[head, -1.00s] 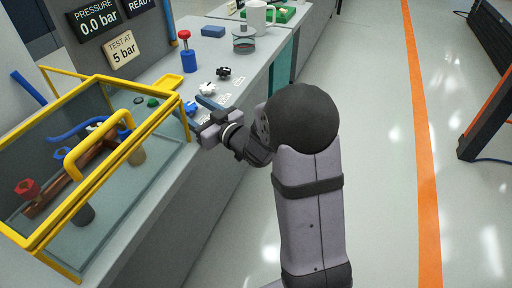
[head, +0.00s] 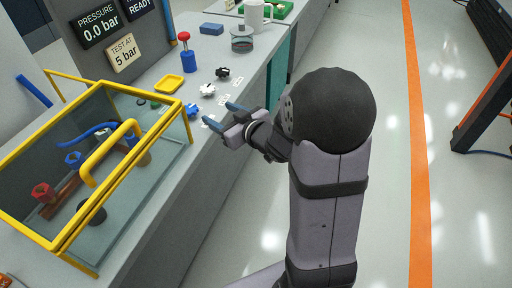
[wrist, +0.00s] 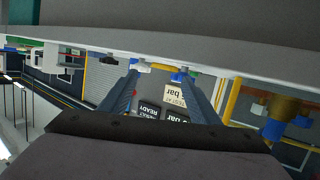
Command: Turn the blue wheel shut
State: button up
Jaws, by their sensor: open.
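A blue wheel (head: 74,158) sits on the pipework inside the clear tank, behind the glass at the left of the head view. A red wheel (head: 42,192) is on the same pipework, nearer the front. The tank has a yellow frame (head: 150,133) and a yellow handle (head: 90,168) on top. My gripper (head: 222,113) is open and empty, at the bench's front edge to the right of the tank, outside it. Its two fingers also show in the wrist view (wrist: 158,82), with nothing between them.
On the bench beside the tank lie a loose blue part (head: 192,110), a white one (head: 207,90) and a black one (head: 222,73). A yellow tray (head: 169,83) and a red-topped blue post (head: 190,60) stand behind. A panel (head: 98,25) reads 0.0 bar.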

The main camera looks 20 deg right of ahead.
jog(key=s+r+m+g+h+p, duration=0.2)
jog(key=s+g+p, duration=0.4)
jog(key=s+p, duration=0.3)
jog(key=s+r+m+g+h+p, duration=0.2)
jog(key=s+r+g+p, duration=0.3)
jog(key=s+p, duration=0.4)
jog(key=shift+s+r+g+h, duration=0.15)
jog(key=shift+s+g+h, duration=0.45)
jog(key=shift+s, duration=2.65)
